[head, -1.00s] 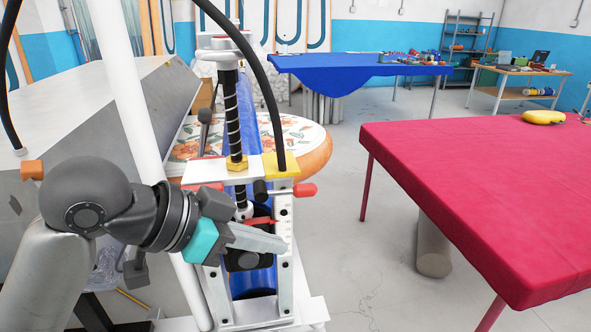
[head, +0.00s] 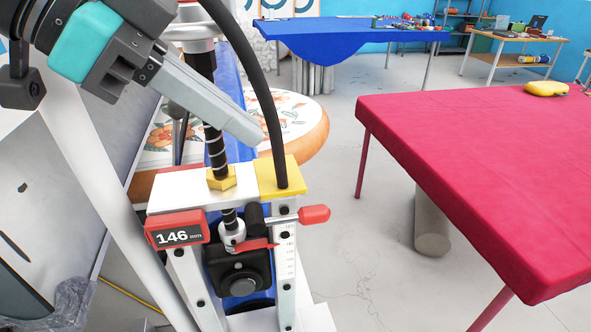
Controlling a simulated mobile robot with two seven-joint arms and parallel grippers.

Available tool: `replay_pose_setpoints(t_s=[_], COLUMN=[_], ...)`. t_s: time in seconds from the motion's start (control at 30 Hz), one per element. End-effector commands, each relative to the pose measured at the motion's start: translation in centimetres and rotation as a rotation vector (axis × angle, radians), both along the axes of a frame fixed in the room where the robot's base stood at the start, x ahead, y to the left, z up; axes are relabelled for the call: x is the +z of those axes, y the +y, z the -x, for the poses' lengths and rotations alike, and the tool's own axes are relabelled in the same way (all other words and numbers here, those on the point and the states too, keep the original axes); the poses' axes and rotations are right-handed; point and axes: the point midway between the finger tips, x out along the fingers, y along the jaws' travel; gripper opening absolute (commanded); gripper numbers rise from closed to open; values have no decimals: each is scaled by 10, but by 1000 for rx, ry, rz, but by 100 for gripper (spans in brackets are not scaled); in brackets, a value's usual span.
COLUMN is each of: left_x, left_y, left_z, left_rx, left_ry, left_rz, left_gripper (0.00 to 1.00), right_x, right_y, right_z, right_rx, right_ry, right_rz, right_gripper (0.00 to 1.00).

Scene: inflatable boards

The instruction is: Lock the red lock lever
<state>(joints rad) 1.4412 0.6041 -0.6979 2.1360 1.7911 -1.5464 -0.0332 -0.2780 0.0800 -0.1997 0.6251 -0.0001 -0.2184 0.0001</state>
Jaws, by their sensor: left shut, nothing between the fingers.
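The red lock lever (head: 314,214) has a red grip on a thin metal rod. It sticks out to the right from the black clamp part at the top of the white press frame (head: 286,262), and it lies nearly level. My left gripper (head: 258,136) comes in from the upper left. My right gripper is not in view.
A red display (head: 178,229) reads 146 mm. A threaded spindle (head: 216,150) with a yellow nut and a black hose (head: 262,85) rise beside the fingers. A red-covered table (head: 480,170) stands at right. Floor between press and table is mostly clear.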

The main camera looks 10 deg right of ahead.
Motion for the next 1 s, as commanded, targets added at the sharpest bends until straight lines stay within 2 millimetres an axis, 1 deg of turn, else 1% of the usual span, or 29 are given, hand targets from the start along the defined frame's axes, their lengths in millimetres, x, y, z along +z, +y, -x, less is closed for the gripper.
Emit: replay_pose_setpoints(t_s=[0.3, 0.47, 0.57, 0.67, 1.0], left_x=[1, -1, -7, -19, -71], left_y=[0, -1, -7, -18, -67], left_z=[1, 0, 0, -2, -11], left_rx=[-2, -2, -4, -5, -4], left_ry=[-1, 1, 3, 3, 3], left_rz=[-1, -2, -3, -3, -2], left_gripper=[0, 0, 0, 0, 0], right_x=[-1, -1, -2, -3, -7], right_y=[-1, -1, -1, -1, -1], right_z=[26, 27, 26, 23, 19], right_rx=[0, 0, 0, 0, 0], right_ry=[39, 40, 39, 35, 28], right_rz=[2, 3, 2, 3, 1], right_gripper=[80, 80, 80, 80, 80])
